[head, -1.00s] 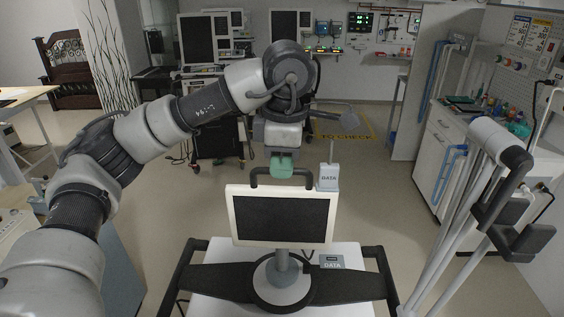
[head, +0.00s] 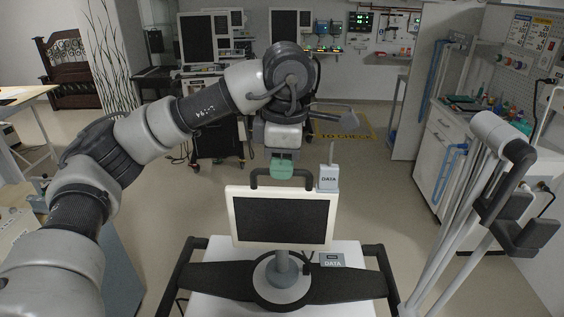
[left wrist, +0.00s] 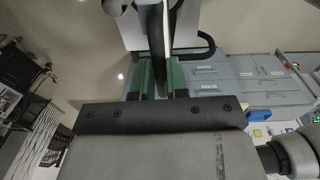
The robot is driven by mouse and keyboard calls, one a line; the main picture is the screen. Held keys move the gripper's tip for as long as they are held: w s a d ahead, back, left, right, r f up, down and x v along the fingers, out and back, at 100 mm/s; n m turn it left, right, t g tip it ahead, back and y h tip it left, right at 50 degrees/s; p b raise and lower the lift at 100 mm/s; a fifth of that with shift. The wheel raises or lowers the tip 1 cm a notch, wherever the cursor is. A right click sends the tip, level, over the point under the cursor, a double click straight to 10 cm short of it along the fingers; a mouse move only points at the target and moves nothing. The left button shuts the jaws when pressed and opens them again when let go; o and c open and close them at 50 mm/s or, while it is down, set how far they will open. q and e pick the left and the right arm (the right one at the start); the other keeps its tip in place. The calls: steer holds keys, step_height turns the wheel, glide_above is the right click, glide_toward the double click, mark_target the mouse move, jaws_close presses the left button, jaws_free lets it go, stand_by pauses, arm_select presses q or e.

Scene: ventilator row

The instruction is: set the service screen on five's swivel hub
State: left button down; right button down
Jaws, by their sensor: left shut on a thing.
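The service screen (head: 283,218), a dark panel in a pale frame, is upright in the middle of the head view. A dark handle (head: 312,180) runs along its top. My left gripper (head: 283,170) is shut on this handle with its green fingers; the left wrist view shows the handle between the green pads (left wrist: 160,78). A grey post below the screen meets the round swivel hub (head: 281,281) on the white cart (head: 225,252). I cannot tell whether the post is fully seated. My right gripper is not in view.
A box marked DATA (head: 328,177) stands by the screen's upper right corner. Another DATA label (head: 332,263) is on the cart top. Black rails (head: 383,275) flank the cart. Pale tubes with black fittings (head: 505,145) rise at right. Open floor lies behind the screen.

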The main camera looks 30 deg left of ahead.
arm_select(q)
steer(key=shift+f+b, duration=0.45)
stand_by(0.9)
steer(key=c, duration=1.1)
jaws_free()
steer(key=shift+s, duration=0.15)
steer(key=shift+o, duration=0.2)
steer(key=shift+f, duration=0.15)
step_height(320, 180, up, 11)
steer(key=shift+d, duration=0.4)
steer(key=shift+s, duration=0.1)
